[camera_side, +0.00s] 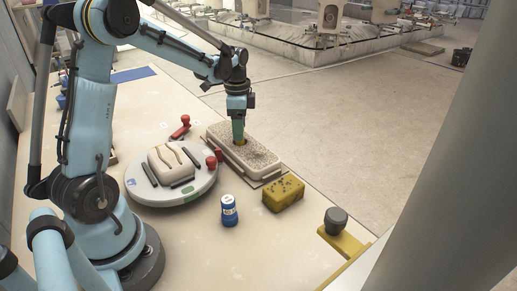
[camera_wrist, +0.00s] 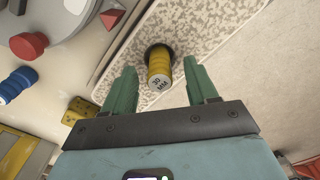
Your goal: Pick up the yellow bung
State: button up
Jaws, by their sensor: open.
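The yellow bung (camera_wrist: 159,66) is a short ribbed cylinder with a pale end marked "30 MM". It stands in a dark round hole in the speckled slab (camera_wrist: 112,62), which also shows in the side view (camera_side: 262,164). My gripper (camera_wrist: 159,68) has two green fingers, open, one on each side of the bung in the wrist view, with a gap showing on both sides. In the side view my gripper (camera_side: 239,139) points down at the slab's hole and hides most of the bung. How deep the fingertips reach beside it is hard to tell.
A round turntable (camera_side: 150,194) with a beige block (camera_side: 173,163) and red knobs stands left of the slab. Floor lies open beyond the table edge.

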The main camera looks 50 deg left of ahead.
jog(key=shift+f, duration=0.85)
grip_shut()
jog(key=shift+r, duration=0.2)
